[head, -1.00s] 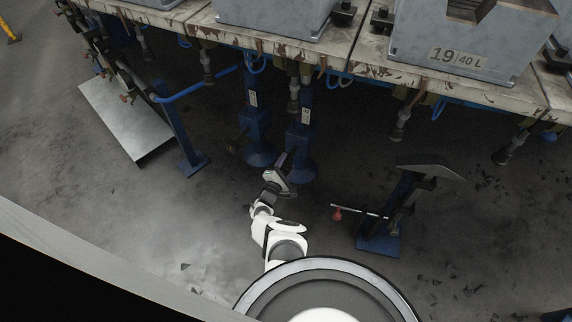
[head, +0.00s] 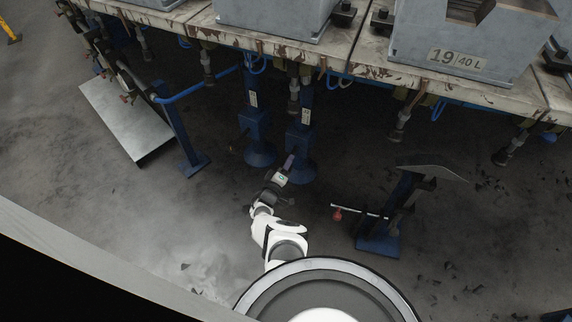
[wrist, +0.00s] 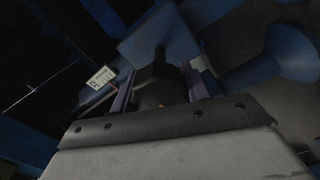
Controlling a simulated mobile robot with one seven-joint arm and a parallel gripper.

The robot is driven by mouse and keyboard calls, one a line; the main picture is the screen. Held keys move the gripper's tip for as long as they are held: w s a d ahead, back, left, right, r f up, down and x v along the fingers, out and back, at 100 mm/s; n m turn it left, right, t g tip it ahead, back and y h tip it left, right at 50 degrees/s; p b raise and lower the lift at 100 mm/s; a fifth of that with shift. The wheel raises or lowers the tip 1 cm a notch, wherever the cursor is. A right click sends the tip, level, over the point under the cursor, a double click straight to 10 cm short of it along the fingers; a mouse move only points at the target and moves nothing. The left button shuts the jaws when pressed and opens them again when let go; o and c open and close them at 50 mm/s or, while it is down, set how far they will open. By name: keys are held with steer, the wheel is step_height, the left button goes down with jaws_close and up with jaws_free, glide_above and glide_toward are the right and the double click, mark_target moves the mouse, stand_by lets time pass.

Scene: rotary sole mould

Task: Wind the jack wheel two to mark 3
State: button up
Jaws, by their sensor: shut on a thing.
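Two blue jacks stand side by side under the bench in the head view, a left one (head: 254,125) and a right one (head: 299,135). Each has a small white plate on its column and a flared foot. My gripper (head: 289,162) is low in front of them, close to the right jack's foot. In the wrist view my gripper (wrist: 163,88) has its two fingers shut on a dark blocky part (wrist: 156,90) with a dark shaft running to a blue body (wrist: 148,38). The wheel's outline and mark 3 cannot be made out.
A worn bench (head: 330,60) with grey moulds (head: 455,45) runs above. A blue stand with a red-knobbed lever (head: 337,214) is at right. A grey panel (head: 125,120) and a blue post (head: 180,140) are at left. Dark floor lies between.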

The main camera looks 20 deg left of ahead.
steer(key=m, duration=0.4)
steer(key=shift+m, duration=0.3)
steer(key=m, duration=0.3)
steer(key=shift+m, duration=0.3)
steer(key=m, duration=0.4)
steer(key=shift+d, duration=0.1)
steer(key=shift+m, duration=1.8)
steer(key=o, duration=1)
steer(key=shift+s, duration=0.2)
